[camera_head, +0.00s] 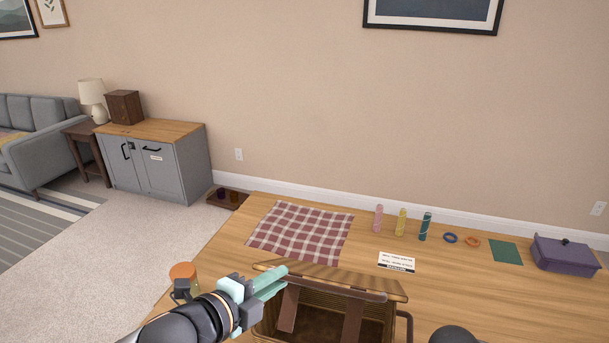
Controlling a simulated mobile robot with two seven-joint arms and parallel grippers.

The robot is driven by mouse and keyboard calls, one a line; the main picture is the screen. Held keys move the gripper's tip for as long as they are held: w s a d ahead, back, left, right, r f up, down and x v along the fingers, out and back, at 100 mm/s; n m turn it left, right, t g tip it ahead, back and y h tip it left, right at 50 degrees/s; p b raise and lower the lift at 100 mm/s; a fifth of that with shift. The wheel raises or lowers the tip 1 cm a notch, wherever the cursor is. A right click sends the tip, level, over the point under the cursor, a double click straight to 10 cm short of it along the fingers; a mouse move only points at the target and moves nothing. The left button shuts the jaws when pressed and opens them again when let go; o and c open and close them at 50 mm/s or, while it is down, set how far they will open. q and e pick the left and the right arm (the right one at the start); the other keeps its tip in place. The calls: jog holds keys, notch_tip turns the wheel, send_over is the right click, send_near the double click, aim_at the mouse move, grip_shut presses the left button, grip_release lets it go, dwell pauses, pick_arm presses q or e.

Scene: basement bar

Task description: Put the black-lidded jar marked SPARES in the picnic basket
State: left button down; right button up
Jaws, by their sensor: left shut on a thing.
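The wicker picnic basket (397,318) stands at the table's near edge, its inside partly visible. Its lid (345,279) is raised along the far side, with brown straps or a handle in front. My left gripper (286,277) comes in from the lower left with its teal fingers shut at the lid's left end. It appears to grip the lid; the exact contact is hard to see. No black-lidded jar marked SPARES can be made out. My right gripper is not in view.
An orange-topped jar (184,270) is behind my left arm. On the table (482,290) are a checked cloth (300,231), several slim bottles (401,222), a label card (397,261), two rings (451,238), a green mat (505,251) and a purple box (563,254). A grey cabinet (185,163) stands far left.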

pick_arm(q)
jog(key=shift+g+y, duration=0.3)
jog(key=shift+g, duration=0.3)
jog(key=shift+w+d+r, duration=0.2)
jog(key=shift+w+r, duration=0.45)
jog(key=shift+w, duration=0.1)
jog(key=shift+w+d+r, duration=0.25)
jog(key=shift+w+r, duration=0.45)
jog(key=shift+w, duration=0.05)
jog(key=shift+w+d+r, duration=0.2)
jog(key=shift+w+r, duration=0.45)
jog(key=shift+w, duration=0.1)
jog(key=shift+w+r, duration=0.3)
jog(key=shift+w, duration=0.05)
jog(key=shift+g+y, duration=0.3)
jog(key=shift+g, duration=0.2)
jog(key=w, duration=0.1)
jog(key=w+d+r, duration=0.1)
jog(key=w+r, duration=0.1)
jog(key=shift+w+d, duration=0.15)
jog(key=shift+w, duration=0.25)
